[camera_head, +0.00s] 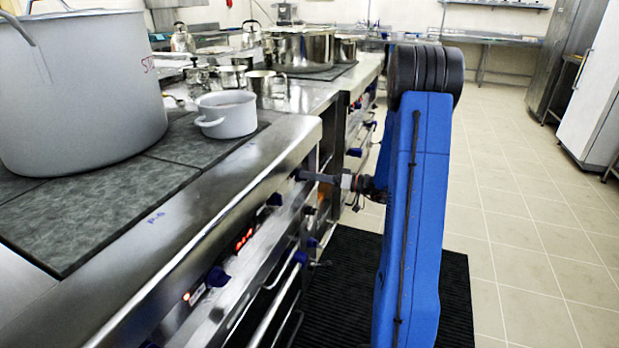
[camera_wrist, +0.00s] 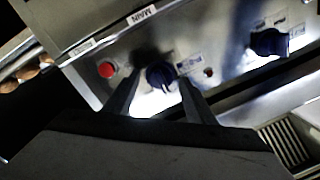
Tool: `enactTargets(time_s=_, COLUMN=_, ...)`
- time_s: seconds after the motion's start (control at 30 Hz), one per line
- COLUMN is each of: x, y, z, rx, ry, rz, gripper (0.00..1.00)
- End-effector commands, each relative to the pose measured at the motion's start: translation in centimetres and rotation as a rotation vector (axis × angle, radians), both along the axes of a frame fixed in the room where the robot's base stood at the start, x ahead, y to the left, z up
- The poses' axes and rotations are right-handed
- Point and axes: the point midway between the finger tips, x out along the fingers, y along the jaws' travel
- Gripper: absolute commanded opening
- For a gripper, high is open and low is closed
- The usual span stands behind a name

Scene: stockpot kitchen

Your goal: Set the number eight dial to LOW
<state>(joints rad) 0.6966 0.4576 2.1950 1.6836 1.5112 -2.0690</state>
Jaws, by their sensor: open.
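In the wrist view a dark blue dial (camera_wrist: 160,75) sits on the steel control panel, between and just beyond the fingertips of my open gripper (camera_wrist: 158,88). I cannot tell whether the fingers touch it. Its number and setting marks are too small to read, so I cannot confirm it is number eight. A second blue dial (camera_wrist: 270,42) is to its right. In the head view my gripper (camera_head: 307,177) is at the stove's front panel, and its fingers hide the dial there.
A red button (camera_wrist: 106,69) and a MAIN label (camera_wrist: 141,15) are near the dial. More dials (camera_head: 217,277) and a handrail (camera_head: 278,300) line the stove front. A large stockpot (camera_head: 80,95) and small white pot (camera_head: 227,115) stand on top. The tiled floor (camera_head: 520,230) at right is clear.

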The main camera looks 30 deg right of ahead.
Motion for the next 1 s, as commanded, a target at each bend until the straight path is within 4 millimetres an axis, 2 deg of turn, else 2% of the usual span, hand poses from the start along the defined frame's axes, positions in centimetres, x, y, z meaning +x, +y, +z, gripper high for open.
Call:
enactTargets(time_s=0.37, x=0.43, y=0.43, z=-0.01, rx=-0.001, ry=0.001, rz=0.001, gripper=0.50)
enactTargets(time_s=0.4, x=0.43, y=0.42, z=-0.01, rx=-0.001, ry=0.001, rz=0.001, gripper=0.48)
enactTargets(time_s=0.57, x=0.42, y=0.41, z=0.00, rx=-0.001, ry=0.001, rz=0.001, gripper=0.10)
enactTargets(time_s=1.0, x=0.42, y=0.39, z=-0.04, rx=0.057, ry=0.044, rz=0.001, gripper=0.09)
